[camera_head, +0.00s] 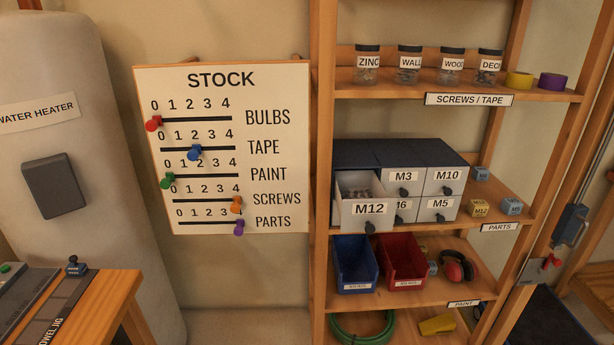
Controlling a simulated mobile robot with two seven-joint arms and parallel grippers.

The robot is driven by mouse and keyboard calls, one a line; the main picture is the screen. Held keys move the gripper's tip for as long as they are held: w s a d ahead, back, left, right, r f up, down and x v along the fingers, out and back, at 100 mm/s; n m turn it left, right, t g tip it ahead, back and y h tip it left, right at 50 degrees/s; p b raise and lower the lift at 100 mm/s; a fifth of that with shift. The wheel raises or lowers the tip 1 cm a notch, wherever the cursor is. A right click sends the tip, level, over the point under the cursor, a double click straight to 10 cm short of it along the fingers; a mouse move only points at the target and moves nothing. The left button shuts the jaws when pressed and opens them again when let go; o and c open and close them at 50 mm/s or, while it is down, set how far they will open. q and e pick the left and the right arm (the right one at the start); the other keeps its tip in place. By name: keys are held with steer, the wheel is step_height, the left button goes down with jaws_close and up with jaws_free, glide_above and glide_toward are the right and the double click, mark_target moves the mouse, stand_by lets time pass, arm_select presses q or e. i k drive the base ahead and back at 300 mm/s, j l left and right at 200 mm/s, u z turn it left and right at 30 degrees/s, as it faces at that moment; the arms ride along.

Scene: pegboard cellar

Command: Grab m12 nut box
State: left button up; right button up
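A small yellowish box (481,208) stands on the parts shelf, right of the drawer cabinet; its tiny label appears to read M12. A blue box (512,206) stands to its right, and another blue box (480,173) sits behind; their labels are too small to read surely. The dark-topped drawer cabinet (400,153) has its M12 drawer (369,210) pulled out at the lower left, with small grey pieces inside. The M3, M10 and M5 drawers are shut. Neither of my grippers is in view.
Blue bin (355,287) and red bin (404,283) stand on the shelf below, near red earmuffs (458,267). Labelled jars and tape rolls fill the top shelf. A workbench (110,290) is at lower left. A shelf post (322,150) rises left of the cabinet.

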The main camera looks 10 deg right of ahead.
mark_target(475, 207)
steer(key=z, duration=1.5)
steer(key=i+l+u, duration=0.45)
steer(key=i+l, duration=0.2)
